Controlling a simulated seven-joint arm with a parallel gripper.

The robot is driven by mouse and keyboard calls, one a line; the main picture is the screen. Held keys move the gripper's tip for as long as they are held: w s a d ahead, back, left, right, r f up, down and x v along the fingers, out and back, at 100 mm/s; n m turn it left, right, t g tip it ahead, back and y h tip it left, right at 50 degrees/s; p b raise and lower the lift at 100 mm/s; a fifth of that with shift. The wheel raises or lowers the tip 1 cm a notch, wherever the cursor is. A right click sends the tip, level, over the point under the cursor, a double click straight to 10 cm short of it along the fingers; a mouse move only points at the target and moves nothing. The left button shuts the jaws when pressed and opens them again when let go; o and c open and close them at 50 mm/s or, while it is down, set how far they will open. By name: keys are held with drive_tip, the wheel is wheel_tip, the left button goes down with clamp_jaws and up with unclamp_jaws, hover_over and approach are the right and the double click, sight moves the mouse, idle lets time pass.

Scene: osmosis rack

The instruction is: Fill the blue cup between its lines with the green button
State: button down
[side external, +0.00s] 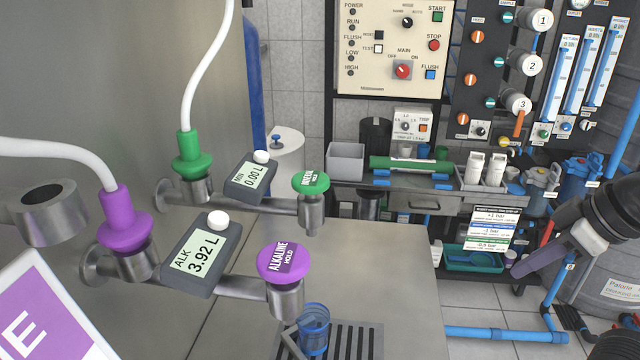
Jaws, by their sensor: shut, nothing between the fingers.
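The blue cup (314,332) is see-through and stands on the dark slatted drip grate at the bottom centre, just below and right of the purple tap's spout. Its lines and water level cannot be made out. The green button (311,181) tops the rear tap, whose spout points down above the bare counter; the meter (250,180) on that tap reads 0.00 L. My gripper (521,268) is at the right, shut and empty, well away from the cup and the green button. Its fingers are seen from the side.
The purple ALKALINE HOLD button (283,262) tops the nearer tap, with a meter (202,255) reading 3.92 L. The metal counter (375,260) is clear behind the grate (365,345). A control panel (393,50), filter bench and blue pipes stand behind and right.

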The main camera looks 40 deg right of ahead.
drive_tip(key=w+a+r+n+y, duration=0.3)
drive_tip(key=w+a+r, duration=0.4)
drive_tip(key=r, duration=0.5)
drive_tip(key=w+a+r+n+y, duration=0.3)
drive_tip(key=w+a+r, duration=0.4)
drive_tip(key=w+r, duration=0.4)
drive_tip(key=shift+w+a+r+n+t, duration=0.15)
drive_tip(key=shift+a+r+n+t, duration=0.35)
drive_tip(key=shift+n, duration=0.4)
drive_tip(key=shift+d, duration=0.1)
hover_over(301, 177)
drive_tip(key=s+d, duration=0.2)
wheel_tip(301, 177, down, 8)
drive_tip(key=shift+a+r, duration=0.1)
drive_tip(key=shift+r, duration=0.1)
wheel_tip(301, 177, down, 2)
drive_tip(key=shift+s+f, duration=0.1)
drive_tip(key=shift+f, duration=0.65)
